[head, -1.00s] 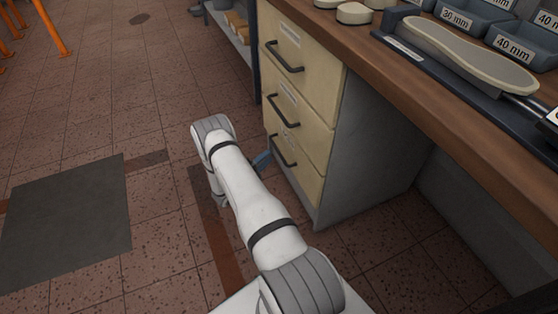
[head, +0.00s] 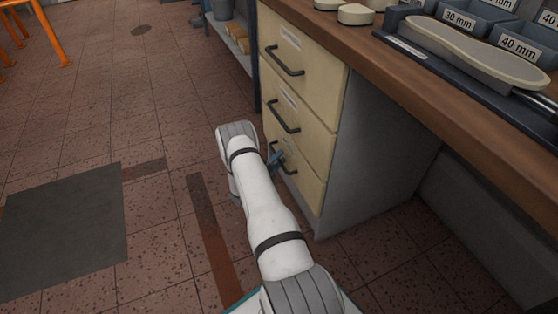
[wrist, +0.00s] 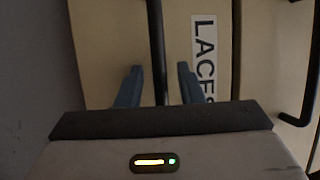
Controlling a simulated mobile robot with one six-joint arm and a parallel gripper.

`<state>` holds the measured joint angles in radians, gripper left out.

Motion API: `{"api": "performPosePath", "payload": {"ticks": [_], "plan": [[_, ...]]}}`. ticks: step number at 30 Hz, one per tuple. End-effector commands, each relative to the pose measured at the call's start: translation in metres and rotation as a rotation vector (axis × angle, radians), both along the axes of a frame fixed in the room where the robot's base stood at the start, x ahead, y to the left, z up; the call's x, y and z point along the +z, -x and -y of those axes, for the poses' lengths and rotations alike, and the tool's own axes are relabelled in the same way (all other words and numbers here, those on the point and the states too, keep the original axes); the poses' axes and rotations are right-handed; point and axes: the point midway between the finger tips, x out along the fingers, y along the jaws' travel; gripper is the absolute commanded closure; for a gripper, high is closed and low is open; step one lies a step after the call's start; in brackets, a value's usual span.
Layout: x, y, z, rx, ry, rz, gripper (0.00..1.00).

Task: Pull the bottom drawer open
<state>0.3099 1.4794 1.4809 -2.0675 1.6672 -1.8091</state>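The bottom drawer (head: 308,188) is the lowest of three cream drawers under the bench. Its front looks flush with the others. Its dark bar handle (head: 291,172) is partly hidden by my gripper in the head view. My gripper (head: 277,159) has blue fingers and is at that handle. In the wrist view, the handle (wrist: 156,40) runs up between the two spread fingertips of my gripper (wrist: 159,85), with a gap on each side. A white label (wrist: 204,60) reading "LACES", its end hidden, is on the drawer front to the right of the handle.
The middle drawer (head: 304,130) and top drawer (head: 308,75) are above, each with a dark handle. The wooden bench top (head: 440,100) overhangs to the right. A shelf rack (head: 232,45) stands behind the cabinet. The tiled floor (head: 110,120) left of the drawers is open.

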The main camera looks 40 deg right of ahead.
Motion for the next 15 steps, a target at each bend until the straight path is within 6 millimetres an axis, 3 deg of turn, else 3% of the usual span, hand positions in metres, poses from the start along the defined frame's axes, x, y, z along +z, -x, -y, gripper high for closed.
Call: {"api": "performPosePath", "payload": {"ticks": [2,15], "plan": [[0.0002,0.0000,-0.0001,0.000,0.000,0.000,0.66],[0.0001,0.0002,-0.0002,-0.001,0.000,0.000,1.00]]}}
